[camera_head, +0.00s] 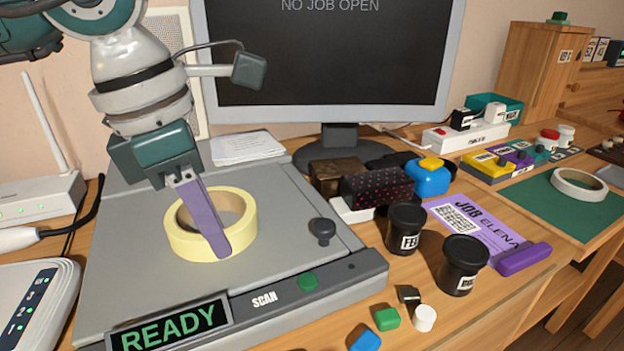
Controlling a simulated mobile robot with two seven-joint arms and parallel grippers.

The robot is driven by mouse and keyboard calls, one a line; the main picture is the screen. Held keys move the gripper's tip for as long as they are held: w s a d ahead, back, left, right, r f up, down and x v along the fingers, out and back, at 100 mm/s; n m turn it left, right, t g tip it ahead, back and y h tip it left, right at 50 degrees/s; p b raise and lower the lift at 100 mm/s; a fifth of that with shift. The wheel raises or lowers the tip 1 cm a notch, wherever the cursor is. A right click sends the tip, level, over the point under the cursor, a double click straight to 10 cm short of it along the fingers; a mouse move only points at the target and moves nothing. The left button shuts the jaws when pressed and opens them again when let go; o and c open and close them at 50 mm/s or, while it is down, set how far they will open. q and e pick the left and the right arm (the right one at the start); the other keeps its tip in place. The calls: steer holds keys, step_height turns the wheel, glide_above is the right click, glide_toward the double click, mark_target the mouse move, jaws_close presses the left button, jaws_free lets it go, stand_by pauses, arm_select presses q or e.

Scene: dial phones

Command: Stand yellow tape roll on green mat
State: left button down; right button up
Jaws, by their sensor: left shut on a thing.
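The yellow tape roll (248,222) lies flat, hole upward, on the grey scanner plate (130,262) or just over it; I cannot tell if it touches. My left gripper (216,246) reaches down from above and is shut on the roll's near wall. One purple finger shows across the ring, and the other finger is hidden. The green mat (545,196) lies at the right of the table, with a white tape roll (580,185) flat on it. My right gripper is not in view.
The scanner's knob (322,230) stands right of the roll. Black cups (405,228), a patterned dark box (377,188), a blue-yellow item (430,177) and a purple job card (470,222) lie between scanner and mat. A monitor (330,60) stands behind. The mat's front part is bare.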

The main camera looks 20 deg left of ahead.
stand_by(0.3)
arm_select(q)
steer(key=shift+r+p, duration=1.9)
steer(key=shift+r, duration=0.65)
